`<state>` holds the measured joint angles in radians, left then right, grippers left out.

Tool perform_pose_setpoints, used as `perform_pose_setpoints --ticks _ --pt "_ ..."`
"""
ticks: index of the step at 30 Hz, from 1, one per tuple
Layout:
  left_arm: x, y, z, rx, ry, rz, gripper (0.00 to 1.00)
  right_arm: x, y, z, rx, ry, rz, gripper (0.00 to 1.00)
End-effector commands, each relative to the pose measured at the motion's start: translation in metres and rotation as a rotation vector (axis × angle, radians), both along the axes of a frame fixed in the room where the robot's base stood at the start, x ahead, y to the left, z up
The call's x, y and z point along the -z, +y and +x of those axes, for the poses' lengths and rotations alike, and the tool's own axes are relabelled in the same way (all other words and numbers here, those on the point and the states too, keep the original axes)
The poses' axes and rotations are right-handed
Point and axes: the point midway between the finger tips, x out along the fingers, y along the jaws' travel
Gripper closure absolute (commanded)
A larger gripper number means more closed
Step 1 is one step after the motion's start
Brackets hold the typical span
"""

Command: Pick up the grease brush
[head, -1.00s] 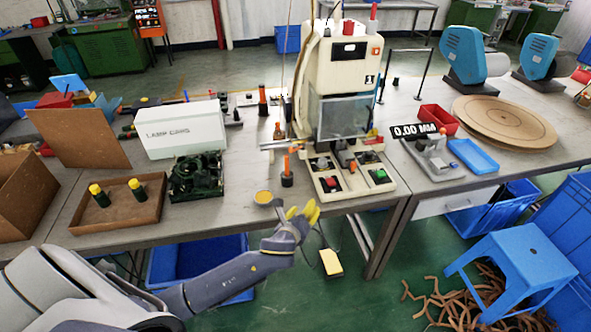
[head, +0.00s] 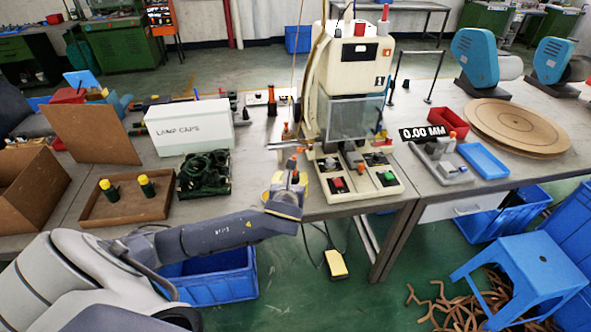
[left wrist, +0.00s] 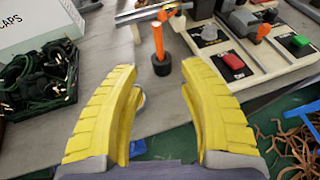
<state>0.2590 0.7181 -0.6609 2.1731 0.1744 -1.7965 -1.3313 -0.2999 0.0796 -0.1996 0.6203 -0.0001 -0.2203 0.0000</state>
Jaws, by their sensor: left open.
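The grease brush appears to be the orange handle (left wrist: 158,42) standing upright in a small black holder (left wrist: 162,66) on the table. My left gripper (left wrist: 160,120) has two yellow fingers spread wide with nothing between them. In the left wrist view the brush stands beyond the fingertips, between their lines and not touching them. In the head view my left gripper (head: 289,180) is at the table's front edge and largely covers the holder. A small round tin (left wrist: 139,101) shows partly behind the left finger. My right gripper is not in view.
A beige machine (head: 350,70) with red and green buttons stands just right of the brush. A green-black wire bundle (head: 204,172) in a tray and a white lamp caps box (head: 190,127) lie to the left. A brown tray (head: 125,208) holds two yellow-topped pieces.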

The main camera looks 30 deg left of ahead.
Motion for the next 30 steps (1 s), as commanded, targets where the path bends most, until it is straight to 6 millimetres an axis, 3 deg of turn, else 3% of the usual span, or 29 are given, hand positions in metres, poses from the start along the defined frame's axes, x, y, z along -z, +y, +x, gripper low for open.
perform_pose_setpoints --ticks 15,30 --pt "0.033 0.038 0.072 -0.002 -0.002 0.001 0.59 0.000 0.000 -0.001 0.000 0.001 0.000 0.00" --pt "0.046 0.054 0.101 -0.002 -0.001 0.000 0.59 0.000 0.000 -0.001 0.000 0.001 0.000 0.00"
